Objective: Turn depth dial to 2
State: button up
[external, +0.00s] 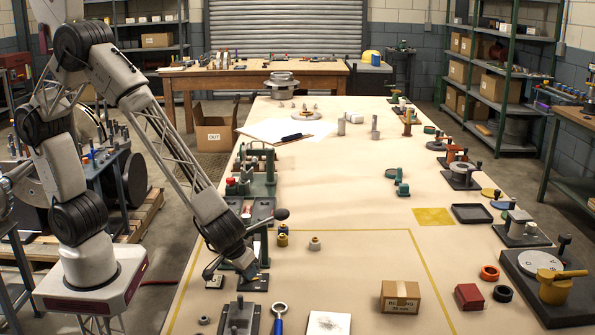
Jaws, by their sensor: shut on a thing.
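My gripper (249,272) points down at the near left of the long bench, low over a small dark-based fixture (260,285). Its fingers are shut on a small part there, apparently the depth dial, which the fingers and wrist mostly hide. The dial's marks and its present setting are too small to read. A lever with a dark ball knob (282,214) sticks out just right of my wrist.
A green machine (262,170) stands behind my wrist. Brass and grey small parts (283,238) stand close on the right. A grey clamp block (240,315) and a blue-handled ring tool (279,315) lie in front. The bench middle (370,270) is clear, left of a cardboard box (400,297).

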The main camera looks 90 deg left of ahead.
jog(key=shift+m+t+h, duration=0.3)
jog(key=shift+m+t, duration=0.1)
jog(key=shift+m, duration=1)
jog(key=o, duration=0.9)
jog(key=shift+v, duration=3.95)
jog(key=shift+a, duration=0.15)
